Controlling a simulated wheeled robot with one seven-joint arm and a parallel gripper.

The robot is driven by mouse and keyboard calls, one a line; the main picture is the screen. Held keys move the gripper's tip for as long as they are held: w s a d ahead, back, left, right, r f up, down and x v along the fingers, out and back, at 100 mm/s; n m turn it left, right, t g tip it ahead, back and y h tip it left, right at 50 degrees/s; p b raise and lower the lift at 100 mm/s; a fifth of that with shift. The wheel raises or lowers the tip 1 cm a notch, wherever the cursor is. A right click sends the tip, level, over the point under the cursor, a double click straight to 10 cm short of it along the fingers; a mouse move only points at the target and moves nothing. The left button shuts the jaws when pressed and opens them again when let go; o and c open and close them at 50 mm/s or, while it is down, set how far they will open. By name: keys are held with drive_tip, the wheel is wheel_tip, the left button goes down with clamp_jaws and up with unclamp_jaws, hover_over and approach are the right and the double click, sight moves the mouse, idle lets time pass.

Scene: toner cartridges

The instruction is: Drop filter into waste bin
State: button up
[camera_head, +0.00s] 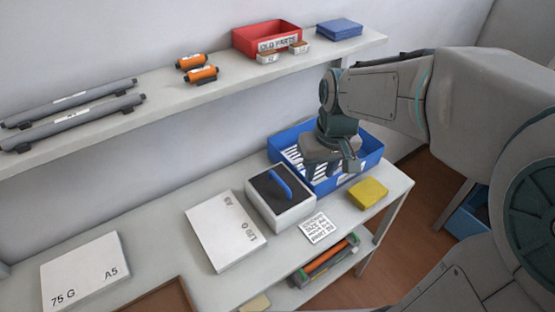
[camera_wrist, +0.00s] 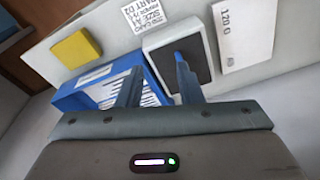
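A blue tray (camera_head: 374,158) stands at the right end of the lower worktop. A white striped piece (camera_head: 291,158) lies in it, probably the filter, partly hidden by my gripper. In the wrist view, the tray (camera_wrist: 68,103) and the striped piece (camera_wrist: 104,93) show behind my fingers. My gripper (camera_head: 330,170) is over the tray, pointing down. In the wrist view my gripper (camera_wrist: 157,72) has its two fingers apart, with nothing seen between them. A blue bin (camera_head: 466,222), likely the waste bin, stands on the floor at the right, partly hidden by my arm.
A white box with a black top and blue handle (camera_head: 283,215) stands beside the tray. A yellow block (camera_head: 368,193), a printed card (camera_head: 319,228) and paper packs (camera_head: 226,229) lie nearby. The shelf above holds a red box (camera_head: 262,32), orange cartridges (camera_head: 201,75) and grey tubes.

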sight(279, 179)
drive_tip(key=w+a+f+n+g+p, duration=0.1)
drive_tip(key=w+a+n+p, duration=0.25)
drive_tip(key=w+a, duration=0.55)
drive_tip(key=shift+h, duration=0.4)
drive_tip(key=f, duration=0.9)
drive_tip(key=shift+w+d+p, duration=0.1)
drive_tip(key=shift+d+p, duration=0.1)
drive_tip(key=shift+p, duration=0.1)
drive_tip(key=shift+w+f+p, duration=0.2)
drive_tip(key=shift+f+p, duration=0.45)
drive_tip(key=shift+f, duration=1.85)
clamp_jaws()
